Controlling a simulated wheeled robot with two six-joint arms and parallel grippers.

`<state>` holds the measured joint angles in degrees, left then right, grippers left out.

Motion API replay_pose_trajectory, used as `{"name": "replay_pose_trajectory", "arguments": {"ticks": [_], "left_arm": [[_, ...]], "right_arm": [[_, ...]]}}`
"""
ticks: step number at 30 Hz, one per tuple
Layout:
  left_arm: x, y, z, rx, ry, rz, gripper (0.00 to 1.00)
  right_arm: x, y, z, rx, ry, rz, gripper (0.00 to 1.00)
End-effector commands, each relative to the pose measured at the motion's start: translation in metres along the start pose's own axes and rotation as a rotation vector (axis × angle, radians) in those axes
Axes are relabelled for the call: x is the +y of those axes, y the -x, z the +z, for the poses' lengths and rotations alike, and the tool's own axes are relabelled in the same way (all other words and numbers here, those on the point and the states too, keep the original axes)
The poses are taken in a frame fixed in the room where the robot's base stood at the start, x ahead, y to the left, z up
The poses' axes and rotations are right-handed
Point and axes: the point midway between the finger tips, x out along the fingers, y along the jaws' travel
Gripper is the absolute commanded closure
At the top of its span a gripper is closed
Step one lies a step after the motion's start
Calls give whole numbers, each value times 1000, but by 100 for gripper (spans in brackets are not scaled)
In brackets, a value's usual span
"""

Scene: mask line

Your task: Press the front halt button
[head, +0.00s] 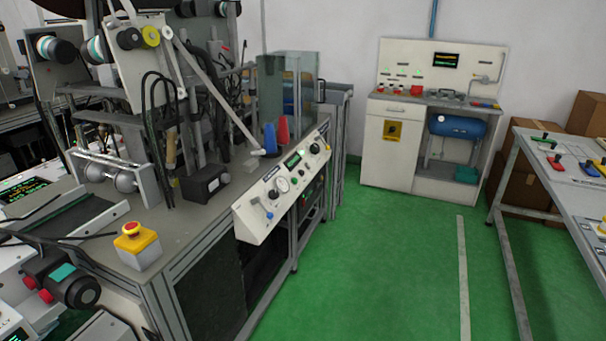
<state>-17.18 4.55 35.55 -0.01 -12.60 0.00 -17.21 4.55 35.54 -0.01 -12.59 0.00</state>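A red mushroom-shaped halt button (131,228) sits on a yellow top over a pale box (138,250). The box stands at the near corner of the grey machine table (190,222), left of the middle in the head view. The button's top and the front of its box are uncovered. Neither of my grippers shows in the head view, so nothing of mine is seen touching the button.
A sloped white control panel (283,188) with dials, knobs and a blue lever juts from the table's right side. A dark motor-like unit with red knobs (70,279) is left of the button. Green floor (370,265) lies open to the right, before a side table (560,165).

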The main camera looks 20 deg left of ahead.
Motion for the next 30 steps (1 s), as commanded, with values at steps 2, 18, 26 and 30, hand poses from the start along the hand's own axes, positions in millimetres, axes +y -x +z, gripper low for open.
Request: {"name": "replay_pose_trajectory", "arguments": {"ticks": [2, 18, 26, 30], "left_arm": [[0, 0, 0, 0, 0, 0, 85], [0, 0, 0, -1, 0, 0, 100], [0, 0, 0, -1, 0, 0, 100], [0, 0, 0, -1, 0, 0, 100]], "right_arm": [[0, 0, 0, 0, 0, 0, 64], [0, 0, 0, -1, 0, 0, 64], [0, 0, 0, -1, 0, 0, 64], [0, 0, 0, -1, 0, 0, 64]]}}
